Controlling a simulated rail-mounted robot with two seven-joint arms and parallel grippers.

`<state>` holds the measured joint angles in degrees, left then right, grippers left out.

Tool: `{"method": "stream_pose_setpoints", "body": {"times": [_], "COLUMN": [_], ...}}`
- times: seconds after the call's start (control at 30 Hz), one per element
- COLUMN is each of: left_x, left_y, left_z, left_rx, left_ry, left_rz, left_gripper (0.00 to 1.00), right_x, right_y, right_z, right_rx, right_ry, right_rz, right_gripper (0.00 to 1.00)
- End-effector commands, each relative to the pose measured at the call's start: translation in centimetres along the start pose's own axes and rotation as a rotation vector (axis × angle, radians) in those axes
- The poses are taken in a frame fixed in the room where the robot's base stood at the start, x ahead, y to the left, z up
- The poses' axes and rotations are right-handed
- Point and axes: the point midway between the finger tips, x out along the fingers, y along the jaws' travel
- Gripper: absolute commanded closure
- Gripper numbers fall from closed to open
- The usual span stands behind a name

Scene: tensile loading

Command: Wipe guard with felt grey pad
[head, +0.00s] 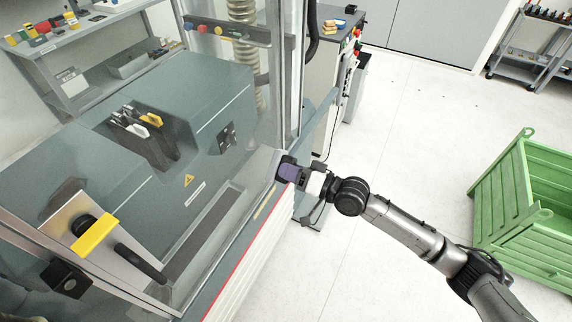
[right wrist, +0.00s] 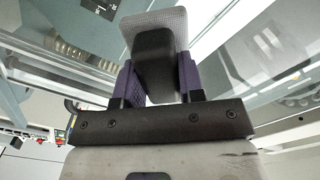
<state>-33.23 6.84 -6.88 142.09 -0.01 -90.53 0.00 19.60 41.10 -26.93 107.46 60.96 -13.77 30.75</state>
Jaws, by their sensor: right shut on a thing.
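The guard (head: 150,190) is a large clear panel in a metal frame in front of the testing machine, in the left half of the head view. My right gripper (head: 284,168) is at the right edge of this guard. In the right wrist view its purple fingers (right wrist: 155,82) are shut on the dark block of the pad (right wrist: 155,62). The pad's light grey, finely textured face (right wrist: 153,20) shows beyond the block, close to the glassy panel. I cannot tell whether it touches the panel. My left gripper is not in view.
A yellow-marked latch plate with a dark handle (head: 140,263) is at the guard's lower left. A bench with coloured items (head: 60,45) stands at the back left. A green crate (head: 520,205) is on the floor at right. The floor between is clear.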

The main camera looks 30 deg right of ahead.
Motion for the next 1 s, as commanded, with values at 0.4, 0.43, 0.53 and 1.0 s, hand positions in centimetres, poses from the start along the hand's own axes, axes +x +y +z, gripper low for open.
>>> {"method": "stream_pose_setpoints", "body": {"times": [0.4,0.43,0.53,1.0], "left_x": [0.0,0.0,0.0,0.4], "left_y": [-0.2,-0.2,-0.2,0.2], "left_z": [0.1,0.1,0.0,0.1], "left_rx": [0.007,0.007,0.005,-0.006], "left_ry": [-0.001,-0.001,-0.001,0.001], "left_rz": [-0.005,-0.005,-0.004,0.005], "left_gripper": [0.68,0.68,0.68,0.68], "right_x": [1.0,1.2,2.2,5.9], "right_y": [0.0,0.0,-0.1,-0.1], "right_z": [0.0,0.0,0.0,0.1], "right_rx": [0.001,0.001,0.001,0.000], "right_ry": [0.001,0.001,0.000,0.000], "right_rz": [-0.001,-0.001,-0.001,-0.001], "right_gripper": [0.83,0.83,0.83,0.83]}}
